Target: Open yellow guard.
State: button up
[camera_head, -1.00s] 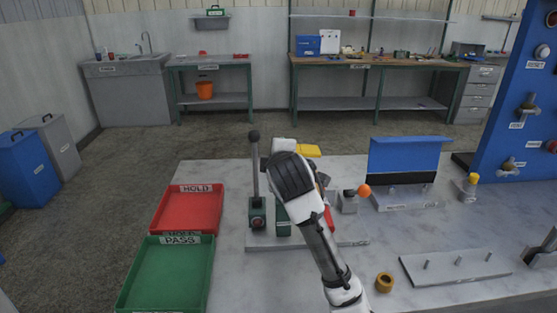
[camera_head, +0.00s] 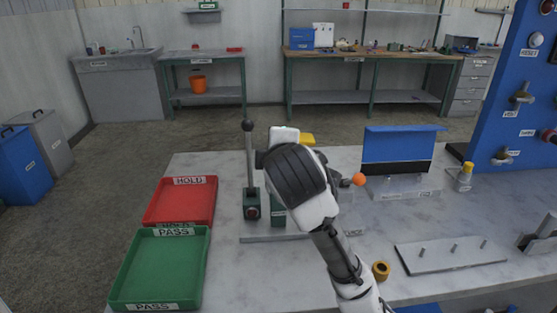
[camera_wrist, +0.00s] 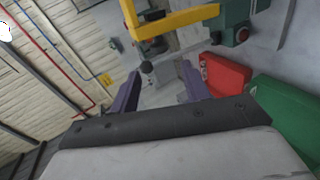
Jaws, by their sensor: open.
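The yellow guard (camera_head: 307,139) shows as a small patch behind my arm in the head view; most of it is hidden. In the wrist view the yellow guard (camera_wrist: 176,20) is an angled bar at the top, beside a green housing (camera_wrist: 238,18). My gripper (camera_wrist: 160,88) is open, with two purple fingers apart and nothing between them. The guard lies above the fingertips in that picture, and I see no contact. In the head view my arm covers the gripper.
A green-based lever with a black knob (camera_head: 248,126) stands left of my arm. The red HOLD tray (camera_head: 208,205) and green PASS tray (camera_head: 125,285) lie at the left. An orange ball (camera_head: 359,179) and a blue panel (camera_head: 400,146) stand to the right.

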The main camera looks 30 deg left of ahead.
jog(key=shift+v, duration=2.15)
